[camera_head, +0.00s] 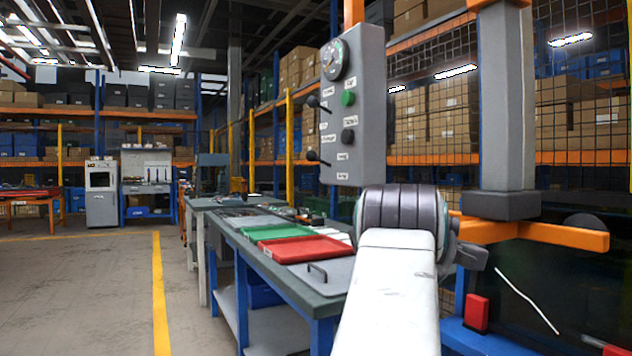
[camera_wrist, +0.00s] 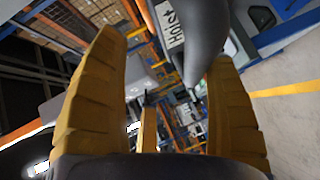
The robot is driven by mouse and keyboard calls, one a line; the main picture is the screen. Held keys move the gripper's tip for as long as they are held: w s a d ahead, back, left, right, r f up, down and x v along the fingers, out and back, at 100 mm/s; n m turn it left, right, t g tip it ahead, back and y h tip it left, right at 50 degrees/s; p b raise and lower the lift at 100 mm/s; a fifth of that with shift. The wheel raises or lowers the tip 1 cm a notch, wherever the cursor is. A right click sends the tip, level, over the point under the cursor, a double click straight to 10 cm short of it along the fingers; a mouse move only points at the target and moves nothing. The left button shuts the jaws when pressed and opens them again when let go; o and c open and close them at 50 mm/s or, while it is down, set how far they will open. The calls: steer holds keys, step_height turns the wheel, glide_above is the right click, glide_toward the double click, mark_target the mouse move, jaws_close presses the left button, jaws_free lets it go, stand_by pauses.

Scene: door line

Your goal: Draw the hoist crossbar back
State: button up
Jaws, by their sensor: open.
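A smooth dark grey part (camera_wrist: 192,40) hangs into the top of the wrist view, in front of the right finger's tip. A white label (camera_wrist: 170,22) reading HOIST is just left of it. I cannot tell whether this grey part is the hoist crossbar, or whether a finger touches it. In the head view a grey control panel (camera_head: 352,110) has a gauge, knobbed levers and buttons. My gripper is hidden there.
A workbench (camera_head: 330,306) with a green tray (camera_head: 278,232) and a red tray (camera_head: 308,248) stands below the panel. Orange bars (camera_head: 562,236) and a grey column (camera_head: 507,100) are at the right. The floor left of the bench is clear, with a yellow line.

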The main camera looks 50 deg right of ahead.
steer(key=r, duration=0.4)
steer(key=shift+s+a+r, duration=0.1)
steer(key=shift+a+r, duration=0.15)
steer(key=shift+r, duration=0.15)
steer(key=shift+c, duration=1.3)
steer(key=shift+r, duration=1.2)
